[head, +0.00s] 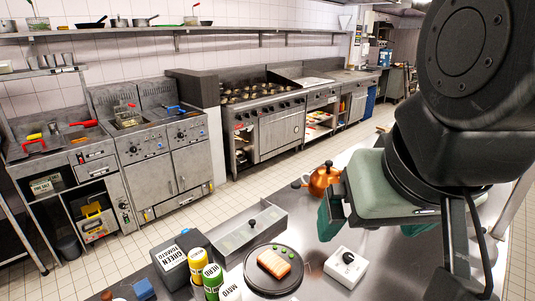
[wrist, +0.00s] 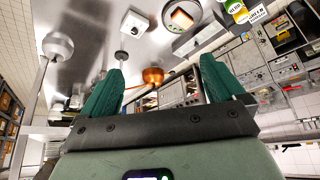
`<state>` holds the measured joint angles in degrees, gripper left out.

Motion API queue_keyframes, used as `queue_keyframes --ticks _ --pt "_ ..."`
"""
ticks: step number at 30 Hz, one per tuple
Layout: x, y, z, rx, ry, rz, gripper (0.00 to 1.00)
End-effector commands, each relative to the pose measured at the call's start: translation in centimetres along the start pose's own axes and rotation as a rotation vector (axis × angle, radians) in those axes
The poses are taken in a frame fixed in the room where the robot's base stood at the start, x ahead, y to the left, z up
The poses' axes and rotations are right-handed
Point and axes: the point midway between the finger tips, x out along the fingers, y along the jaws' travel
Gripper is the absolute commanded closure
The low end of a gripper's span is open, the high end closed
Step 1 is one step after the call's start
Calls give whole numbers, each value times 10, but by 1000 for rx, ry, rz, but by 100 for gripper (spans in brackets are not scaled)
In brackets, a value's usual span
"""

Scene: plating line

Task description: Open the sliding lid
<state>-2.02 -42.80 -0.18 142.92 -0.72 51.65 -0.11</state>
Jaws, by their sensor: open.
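A long grey metal box with a flat lid (head: 240,237) stands on the steel counter in the head view. A black knob (head: 252,223) stands up from the lid, which appears closed. In the wrist view the box (wrist: 208,36) is small, at the upper right beyond the right finger. My gripper (head: 368,232) is above the counter, to the right of the box and well apart from it. In the wrist view its two green fingers (wrist: 162,68) are spread, with nothing held between them.
Some counter between plate and gripper is bare.

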Motion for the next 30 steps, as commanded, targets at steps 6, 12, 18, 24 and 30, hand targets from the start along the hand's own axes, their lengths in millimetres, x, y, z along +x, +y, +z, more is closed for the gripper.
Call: queue_keyframes --ticks 6,12,18,24,30 --pt "10 -4 -30 -27 -14 -2 39" --pt "50 -18 -106 -95 -35 -14 48" --pt "120 -41 -174 -165 -52 -39 48" --pt "213 -72 -221 -229 -69 -75 48" --pt "321 -107 -239 -280 -86 -118 48"
